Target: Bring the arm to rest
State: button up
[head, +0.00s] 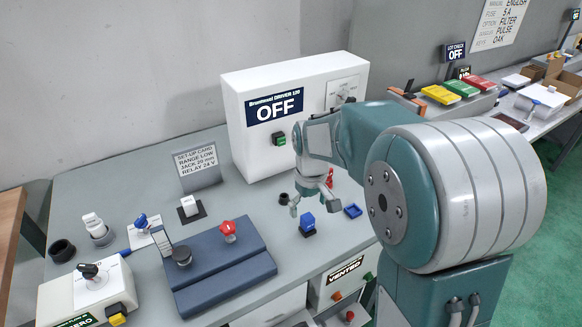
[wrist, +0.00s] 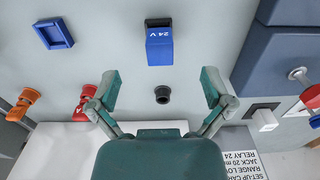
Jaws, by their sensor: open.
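My arm reaches in from the right in the head view, bent over the grey bench. My gripper (head: 314,204) points down above the bench, in front of the white driver box (head: 250,148). In the wrist view my gripper (wrist: 161,84) has its two fingers spread wide with nothing between them. A blue block marked 24 V (wrist: 160,50) stands beyond the fingertips, apart from them. It also shows in the head view (head: 306,221), just below the gripper. A small black cylinder (wrist: 162,95) shows between the fingers, on the bench.
A blue square frame (head: 352,211) lies right of the block. A dark blue panel (head: 215,272) with a red knob (head: 228,228) is at left. The driver display (head: 274,108) reads OFF. A set-up card (head: 197,163) stands behind. Red (wrist: 84,102) and orange (wrist: 24,103) pieces show too.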

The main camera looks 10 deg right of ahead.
jog(key=shift+s+r, duration=0.2)
jog(key=shift+r, duration=0.15)
jog(key=s+r+m+t, duration=0.1)
jog(key=s+r, duration=0.4)
jog(key=s, duration=0.5)
jog(key=s+r+m+t, duration=0.2)
jog(key=s+r+t, duration=0.2)
jog(key=s, duration=0.6)
jog(key=shift+s+r+m+t, duration=0.2)
jog(key=shift+r+m+t, duration=0.1)
jog(key=shift+r, duration=0.35)
